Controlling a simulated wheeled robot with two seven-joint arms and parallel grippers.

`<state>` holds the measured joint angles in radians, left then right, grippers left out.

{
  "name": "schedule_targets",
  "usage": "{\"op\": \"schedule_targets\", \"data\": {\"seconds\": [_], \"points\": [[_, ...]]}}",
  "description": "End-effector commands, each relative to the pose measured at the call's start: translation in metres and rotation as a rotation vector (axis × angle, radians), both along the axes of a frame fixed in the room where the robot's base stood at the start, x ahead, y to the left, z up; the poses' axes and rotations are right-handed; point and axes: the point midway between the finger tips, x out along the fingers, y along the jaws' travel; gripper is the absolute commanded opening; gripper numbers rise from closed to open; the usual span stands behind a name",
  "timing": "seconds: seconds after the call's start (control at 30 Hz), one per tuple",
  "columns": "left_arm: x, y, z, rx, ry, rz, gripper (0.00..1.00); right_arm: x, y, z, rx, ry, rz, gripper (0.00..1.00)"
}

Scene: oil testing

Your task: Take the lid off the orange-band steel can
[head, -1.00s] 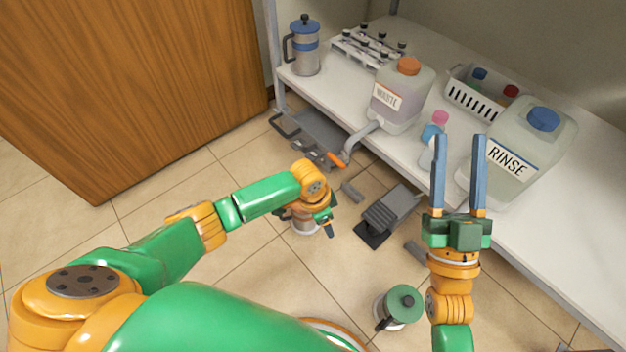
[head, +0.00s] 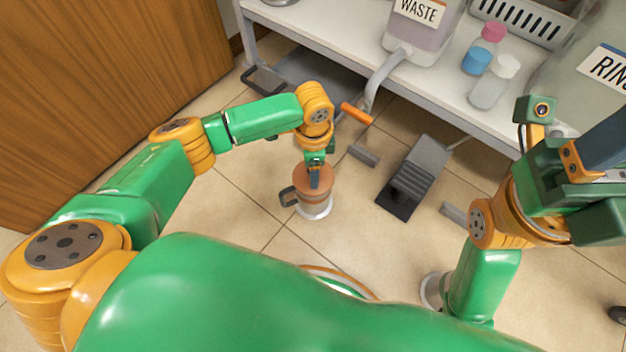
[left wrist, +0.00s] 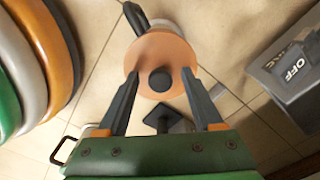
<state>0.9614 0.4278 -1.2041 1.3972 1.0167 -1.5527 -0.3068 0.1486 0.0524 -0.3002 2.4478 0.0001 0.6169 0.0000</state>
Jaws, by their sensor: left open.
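The steel can (head: 318,207) with the orange band stands upright below the shelf, seen against the tiled floor, its dark handle to the left. Its round orange lid (head: 304,175) is on top. In the left wrist view the lid (left wrist: 160,55) shows from above with a dark round knob (left wrist: 160,80) at its middle. My left gripper (head: 315,178) points down over the lid. Its fingers (left wrist: 158,76) are open, one on each side of the knob, apart from it. My right gripper (head: 595,150) is at the right edge, partly cut off; its opening is unclear.
A shelf (head: 330,25) with a WASTE jug (head: 425,40), a RINSE jug (head: 600,75) and small bottles (head: 490,82) runs across the back. A foot pedal (head: 415,175) lies right of the can. Another can (head: 431,290) is partly hidden behind my right arm.

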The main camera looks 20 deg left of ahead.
Motion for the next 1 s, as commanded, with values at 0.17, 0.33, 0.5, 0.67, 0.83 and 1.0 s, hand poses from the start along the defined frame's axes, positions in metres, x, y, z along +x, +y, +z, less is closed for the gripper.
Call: {"op": "schedule_targets", "data": {"seconds": [0.17,0.33,0.5,0.67,0.83,1.0], "points": [[0.000,0.000,-0.005,0.000,0.000,0.000,0.68,-0.002,0.001,0.003,-0.002,-0.018,-0.002,0.50],[0.000,0.000,-0.004,0.000,0.000,0.000,0.49,-0.002,0.001,0.003,-0.002,-0.016,-0.001,0.50],[0.000,0.000,-0.004,0.000,0.000,0.000,0.03,-0.002,0.001,0.003,-0.002,-0.015,-0.001,0.50],[0.000,0.000,-0.004,0.000,0.000,0.000,0.00,-0.002,0.001,0.003,-0.002,-0.015,-0.001,0.50],[0.000,0.000,-0.002,-0.001,-0.001,0.000,0.00,-0.002,0.001,0.004,-0.001,-0.016,-0.001,0.50],[0.000,0.000,0.019,-0.002,-0.001,0.000,0.00,0.005,-0.001,0.002,0.000,0.041,0.001,0.50]]}}
